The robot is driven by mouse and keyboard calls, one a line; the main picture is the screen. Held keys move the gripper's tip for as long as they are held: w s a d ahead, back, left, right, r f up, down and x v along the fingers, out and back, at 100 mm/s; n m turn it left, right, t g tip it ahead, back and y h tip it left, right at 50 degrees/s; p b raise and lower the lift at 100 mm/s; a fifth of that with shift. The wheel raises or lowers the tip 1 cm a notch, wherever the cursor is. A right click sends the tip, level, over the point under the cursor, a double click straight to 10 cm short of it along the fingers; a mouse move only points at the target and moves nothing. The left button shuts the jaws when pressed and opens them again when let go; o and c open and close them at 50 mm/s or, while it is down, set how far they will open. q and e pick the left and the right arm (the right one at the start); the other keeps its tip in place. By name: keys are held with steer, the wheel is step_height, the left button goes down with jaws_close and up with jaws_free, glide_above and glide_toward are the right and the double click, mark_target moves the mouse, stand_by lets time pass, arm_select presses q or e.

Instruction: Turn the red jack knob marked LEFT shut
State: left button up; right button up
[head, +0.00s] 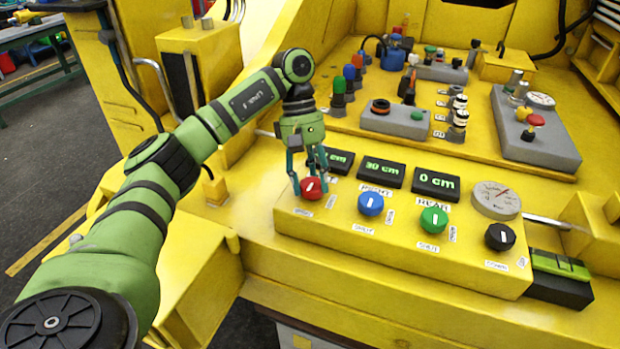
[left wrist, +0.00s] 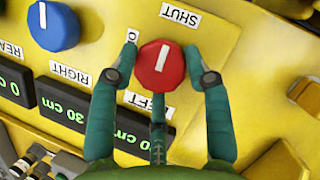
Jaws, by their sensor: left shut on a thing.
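The red knob (head: 311,189) is at the left end of the yellow control box (head: 400,262). My left gripper (head: 310,180) comes down over it from above with its fingers around it. In the left wrist view, the red knob (left wrist: 162,67) sits between the fingertips, which are shut on it. Its white line runs nearly upright, leaning toward the SHUT label (left wrist: 180,14). The LEFT label (left wrist: 150,106) is below it, partly behind a finger. A label at the left, showing an O, is mostly hidden by a finger. My right gripper is not in view.
A blue knob (head: 370,204), a green knob (head: 434,220) and a black knob (head: 500,236) stand to the right on the same box. Behind them are displays (head: 381,172) reading 30 cm and 0 cm, and a gauge (head: 496,200). The left display is partly hidden.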

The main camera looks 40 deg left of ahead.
arm_select(q)
steer(key=shift+s+d+f, duration=0.1)
steer(key=shift+d+f, duration=0.05)
steer(key=shift+d, duration=0.05)
steer(key=o, duration=1)
steer(key=shift+o, duration=0.7)
steer(key=shift+s+d, duration=0.1)
steer(key=shift+d, duration=0.05)
steer(key=shift+r, duration=0.2)
steer(key=shift+a+r, duration=0.1)
steer(key=shift+a, duration=0.1)
steer(key=shift+w+a+r, duration=0.15)
steer(key=shift+w+r, duration=0.05)
steer(key=shift+r, duration=0.1)
steer(key=v, duration=1.1)
